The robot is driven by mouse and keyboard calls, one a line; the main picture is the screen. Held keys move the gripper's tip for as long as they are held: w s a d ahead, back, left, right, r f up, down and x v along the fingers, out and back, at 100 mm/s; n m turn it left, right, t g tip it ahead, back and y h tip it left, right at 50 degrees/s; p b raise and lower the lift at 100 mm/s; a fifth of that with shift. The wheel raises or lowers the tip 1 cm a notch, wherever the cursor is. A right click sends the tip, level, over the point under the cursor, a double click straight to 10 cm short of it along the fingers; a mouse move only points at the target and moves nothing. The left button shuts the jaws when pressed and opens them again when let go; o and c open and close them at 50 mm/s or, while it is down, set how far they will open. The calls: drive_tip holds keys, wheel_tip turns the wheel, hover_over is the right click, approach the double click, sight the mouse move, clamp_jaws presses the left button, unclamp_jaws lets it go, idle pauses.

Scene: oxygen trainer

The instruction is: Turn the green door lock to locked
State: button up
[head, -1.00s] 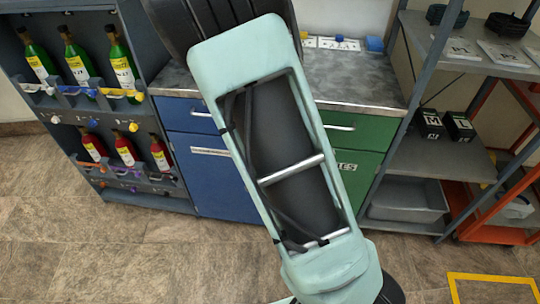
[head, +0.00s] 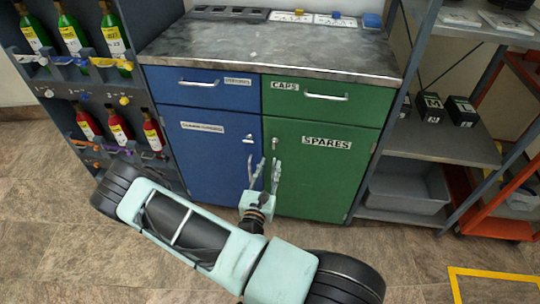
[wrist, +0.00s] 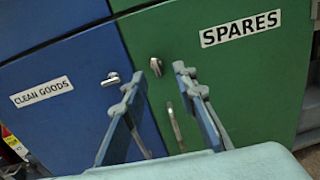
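The green door (head: 315,172) is closed and carries a SPARES label. Its lock is a small metal knob (wrist: 156,66) near the door's upper left edge in the wrist view. In that view it shows between and just beyond my fingertips, with no visible contact. Its turn position is too small to tell. The door's metal handle (wrist: 174,125) shows lower down between the fingers. My gripper (head: 269,164) is open and empty, in front of the seam between the doors. In the head view its fingers point up and cover part of the green door's left edge.
The closed blue door (head: 212,165) is to the left, with its own lock (wrist: 111,79) and handle. Drawers and a grey worktop (head: 270,45) are above. A bottle rack (head: 75,85) stands left, a grey shelf unit (head: 440,145) right.

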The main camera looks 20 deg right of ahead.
sight(274, 145)
drive_tip(key=shift+n+y, duration=0.5)
drive_tip(key=x, duration=0.3)
drive_tip(key=b+x, duration=0.1)
drive_tip(key=x, duration=0.2)
drive_tip(key=f+b+x, duration=0.1)
drive_tip(key=x, duration=0.3)
drive_tip(key=shift+w+a, duration=0.25)
drive_tip(key=shift+w, duration=0.05)
clamp_jaws()
